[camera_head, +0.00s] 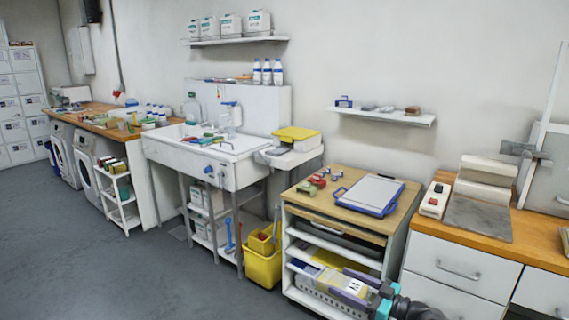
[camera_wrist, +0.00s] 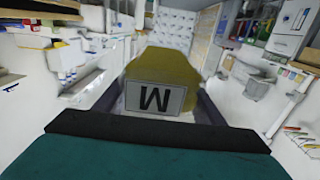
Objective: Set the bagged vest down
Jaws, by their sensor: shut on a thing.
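The bagged vest (camera_wrist: 160,70) is yellow, with a pale label marked M that reads upside down in the wrist view. It also shows in the head view (camera_head: 328,282), at the bottom, in front of the lower shelves of the wood-topped cart. My gripper (camera_head: 353,287) is shut on the near end of the bag, with its dark fingers on either side. The far end of the bag points left, away from the gripper. Whether the bag touches a shelf or the basket there, I cannot tell.
The wood-topped cart (camera_head: 345,190) carries a blue-edged board (camera_head: 370,194) and small red tools. A white basket (camera_head: 318,296) sits on its lower shelf. A yellow bucket (camera_head: 262,266) stands left of the cart. A drawer cabinet (camera_head: 460,262) stands right. Open floor lies left.

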